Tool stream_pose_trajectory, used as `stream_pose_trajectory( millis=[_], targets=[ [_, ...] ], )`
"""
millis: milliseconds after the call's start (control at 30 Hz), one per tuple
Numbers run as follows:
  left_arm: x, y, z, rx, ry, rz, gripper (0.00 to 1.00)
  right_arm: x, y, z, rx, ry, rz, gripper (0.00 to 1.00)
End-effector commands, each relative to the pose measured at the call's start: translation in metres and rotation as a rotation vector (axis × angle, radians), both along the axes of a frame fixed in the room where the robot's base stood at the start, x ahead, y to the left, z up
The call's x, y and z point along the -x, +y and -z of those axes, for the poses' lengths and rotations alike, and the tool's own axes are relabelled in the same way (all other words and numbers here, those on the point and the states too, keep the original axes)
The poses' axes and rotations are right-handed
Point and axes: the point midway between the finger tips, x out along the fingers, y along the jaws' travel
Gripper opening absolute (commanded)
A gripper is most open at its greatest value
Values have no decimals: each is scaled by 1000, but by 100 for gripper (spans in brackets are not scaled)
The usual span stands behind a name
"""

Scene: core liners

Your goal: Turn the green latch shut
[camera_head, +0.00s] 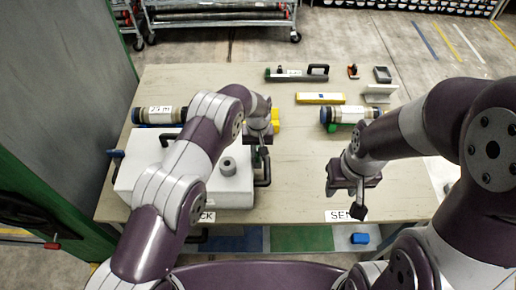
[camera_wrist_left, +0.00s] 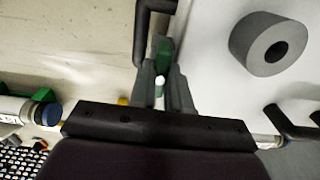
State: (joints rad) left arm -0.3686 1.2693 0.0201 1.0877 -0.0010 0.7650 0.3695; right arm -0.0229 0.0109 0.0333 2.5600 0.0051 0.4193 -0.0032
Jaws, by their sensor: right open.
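The green latch (camera_wrist_left: 162,48) shows in the left wrist view at the edge of the white case (camera_wrist_left: 215,75), beside a black handle (camera_wrist_left: 146,38). My left gripper (camera_wrist_left: 163,72) has its fingers close together, with the latch between their tips. In the head view my left gripper (camera_head: 262,138) is at the back right corner of the white case (camera_head: 215,190), and the latch is hidden under it. My right gripper (camera_head: 358,208) is open and empty over the right front of the table, apart from the case.
A grey ring-shaped knob (camera_head: 228,166) stands on the case. Capped tubes lie on the table (camera_head: 300,170), one at the left (camera_head: 160,115) and one at the right (camera_head: 345,114). A yellow bar (camera_head: 320,98) and a black-handled tool (camera_head: 297,74) lie behind. The table's middle is clear.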

Motion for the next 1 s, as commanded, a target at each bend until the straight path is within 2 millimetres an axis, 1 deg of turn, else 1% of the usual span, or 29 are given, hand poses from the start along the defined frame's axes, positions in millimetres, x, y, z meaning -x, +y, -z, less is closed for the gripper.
stream_pose_trajectory(
  millis=[167, 367, 567, 700, 1000],
  targets=[
    [0, -1, 1, 1, -1, -14, 0, 0, 0, 4, 0, 0, 0, 43],
    [0, -1, 4, 2, -2, -91, 0, 0, 0, 18, 0, 0, 0, 43],
    [-1, -1, 5, 2, -3, -243, 0, 0, 0, 42, 0, 0, 0, 43],
    [-1, -1, 5, 3, -3, -375, 0, 0, 0, 58, 0, 0, 0, 43],
    [-1, -1, 3, 2, -4, -661, 0, 0, 0, 84, 0, 0, 0, 43]
  ],
)
